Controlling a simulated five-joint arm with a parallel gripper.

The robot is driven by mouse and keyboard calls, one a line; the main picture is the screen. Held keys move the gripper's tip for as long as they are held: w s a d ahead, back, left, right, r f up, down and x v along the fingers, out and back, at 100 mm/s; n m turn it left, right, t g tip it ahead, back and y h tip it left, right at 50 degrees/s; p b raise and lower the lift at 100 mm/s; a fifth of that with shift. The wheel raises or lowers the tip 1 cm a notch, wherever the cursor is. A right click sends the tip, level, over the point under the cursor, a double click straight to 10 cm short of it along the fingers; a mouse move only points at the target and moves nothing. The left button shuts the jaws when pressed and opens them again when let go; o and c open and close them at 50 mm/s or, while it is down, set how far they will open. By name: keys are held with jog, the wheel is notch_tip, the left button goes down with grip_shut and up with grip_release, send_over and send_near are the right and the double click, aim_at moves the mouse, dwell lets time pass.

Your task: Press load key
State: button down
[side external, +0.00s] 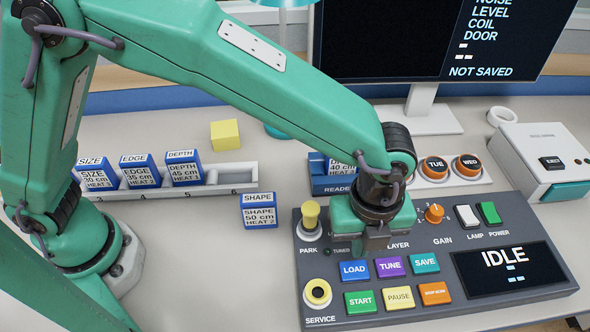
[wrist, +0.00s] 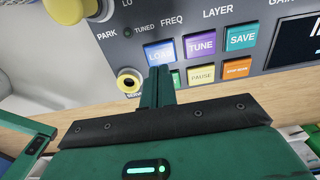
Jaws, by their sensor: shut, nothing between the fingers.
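The blue LOAD key (side external: 354,271) sits at the left of the upper key row on the dark control panel (side external: 443,284). It also shows in the wrist view (wrist: 159,52), just beyond my fingertips, with its lower part close to them. My gripper (side external: 374,243) is shut and empty. In the side view it hangs over the panel behind the key row, near the LAYER label. In the wrist view its closed fingers (wrist: 159,75) point at the LOAD key. I cannot tell whether they touch it. The panel display (side external: 506,267) reads IDLE.
The purple TUNE key (side external: 390,266) and teal SAVE key (side external: 425,262) stand right of LOAD. START (side external: 360,302), PAUSE (side external: 398,298) and an orange key (side external: 434,293) lie in front. A yellow PARK knob (side external: 311,213) and SERVICE socket (side external: 317,292) are at left.

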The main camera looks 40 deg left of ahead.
aim_at(353, 269)
jog(key=shift+f, duration=2.75)
jog(key=shift+f, duration=1.05)
jog(key=shift+r, duration=0.1)
notch_tip(353, 269, up, 15)
jog(key=shift+w+d, duration=0.15)
